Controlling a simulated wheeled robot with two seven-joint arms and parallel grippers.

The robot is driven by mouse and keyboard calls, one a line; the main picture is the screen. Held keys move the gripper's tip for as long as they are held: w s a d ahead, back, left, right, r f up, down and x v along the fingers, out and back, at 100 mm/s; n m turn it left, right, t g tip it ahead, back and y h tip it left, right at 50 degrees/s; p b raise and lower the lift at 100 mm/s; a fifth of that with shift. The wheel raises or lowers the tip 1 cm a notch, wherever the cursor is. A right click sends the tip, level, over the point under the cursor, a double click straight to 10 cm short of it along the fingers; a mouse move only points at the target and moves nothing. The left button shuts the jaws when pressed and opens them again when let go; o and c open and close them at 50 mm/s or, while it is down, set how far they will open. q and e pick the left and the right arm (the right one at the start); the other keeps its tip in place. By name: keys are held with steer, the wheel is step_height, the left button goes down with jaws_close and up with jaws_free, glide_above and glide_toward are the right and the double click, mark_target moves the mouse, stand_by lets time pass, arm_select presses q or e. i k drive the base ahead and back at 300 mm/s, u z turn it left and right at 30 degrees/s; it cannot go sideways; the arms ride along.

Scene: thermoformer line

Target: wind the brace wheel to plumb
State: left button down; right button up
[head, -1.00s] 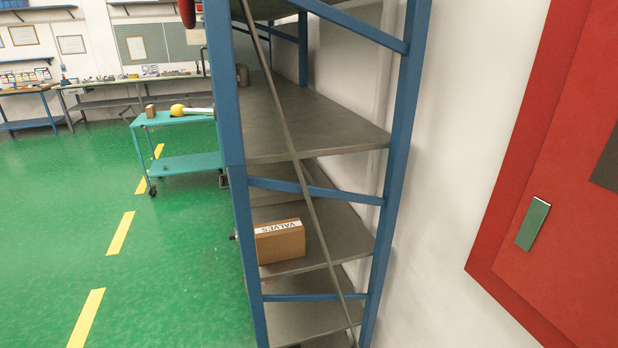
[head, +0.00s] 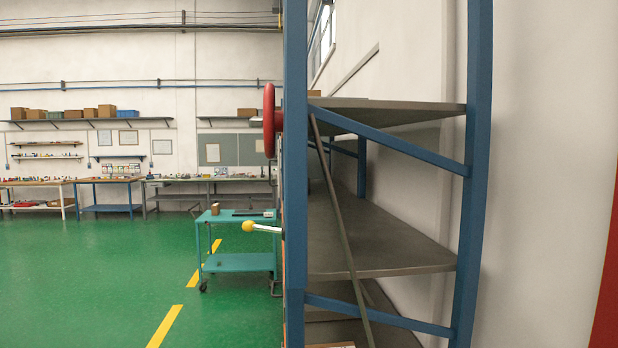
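A red wheel (head: 269,121) shows nearly edge-on at the left side of the blue shelf rack's front post, at about the height of the upper shelf. I take it to be the brace wheel. A thin grey diagonal brace (head: 340,222) runs down across the end of the rack (head: 296,200). A lever with a yellow ball knob (head: 249,226) sticks out to the left below the wheel. Whether the rack is plumb I cannot tell. Neither of my grippers is in view.
A teal trolley (head: 237,262) stands left of the rack, with a small brown object (head: 215,208) on top. Workbenches (head: 105,193) line the far wall. The green floor (head: 110,260) at left is open. A red panel (head: 606,290) edges in at right.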

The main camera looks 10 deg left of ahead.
mark_target(272, 121)
steer(key=z, duration=2.1)
steer(key=k, duration=0.55)
steer(key=u, duration=0.95)
steer(key=i, duration=1.1)
steer(key=z, duration=0.05)
